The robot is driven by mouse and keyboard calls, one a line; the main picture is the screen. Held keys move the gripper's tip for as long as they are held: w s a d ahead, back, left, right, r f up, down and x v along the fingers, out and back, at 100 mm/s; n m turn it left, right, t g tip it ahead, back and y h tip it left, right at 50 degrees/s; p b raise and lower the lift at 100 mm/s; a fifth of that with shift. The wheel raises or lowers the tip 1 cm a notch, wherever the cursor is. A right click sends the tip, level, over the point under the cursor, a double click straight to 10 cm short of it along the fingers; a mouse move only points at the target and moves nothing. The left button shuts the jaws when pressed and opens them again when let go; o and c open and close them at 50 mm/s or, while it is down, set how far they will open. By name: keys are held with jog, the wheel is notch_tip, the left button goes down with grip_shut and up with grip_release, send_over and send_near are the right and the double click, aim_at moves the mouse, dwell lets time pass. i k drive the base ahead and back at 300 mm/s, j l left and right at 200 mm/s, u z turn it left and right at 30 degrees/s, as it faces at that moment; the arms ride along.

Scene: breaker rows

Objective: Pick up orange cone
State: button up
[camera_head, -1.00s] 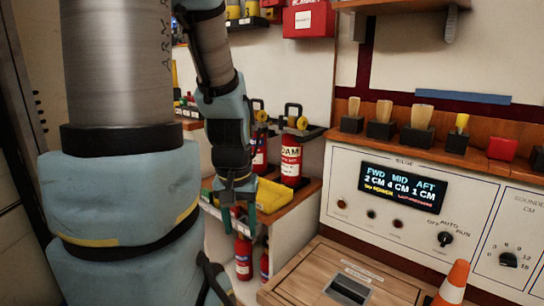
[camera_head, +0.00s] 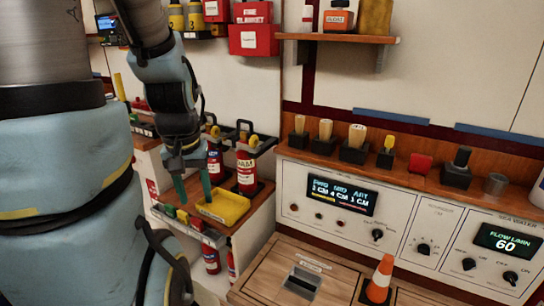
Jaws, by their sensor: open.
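The orange cone (camera_head: 381,279) with a white band stands upright on the wooden hatch top at the lower right of the head view, on a dark base. My gripper (camera_head: 192,191) hangs at left centre, fingers pointing down. Its two green fingertips are apart with nothing between them. It is well to the left of the cone, in front of the shelf with the yellow tray (camera_head: 224,208).
Red extinguishers (camera_head: 247,168) stand just behind my gripper. A white control panel (camera_head: 412,213) with displays and knobs rises behind the cone, topped by a ledge with brushes (camera_head: 357,137). The wooden top (camera_head: 265,281) has a metal recessed latch (camera_head: 303,281) left of the cone.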

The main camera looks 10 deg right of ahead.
aim_at(376, 291)
jog(key=i+z, duration=0.1)
jog(key=z, duration=0.3)
jog(key=i+j+z, duration=0.1)
jog(key=z, duration=0.25)
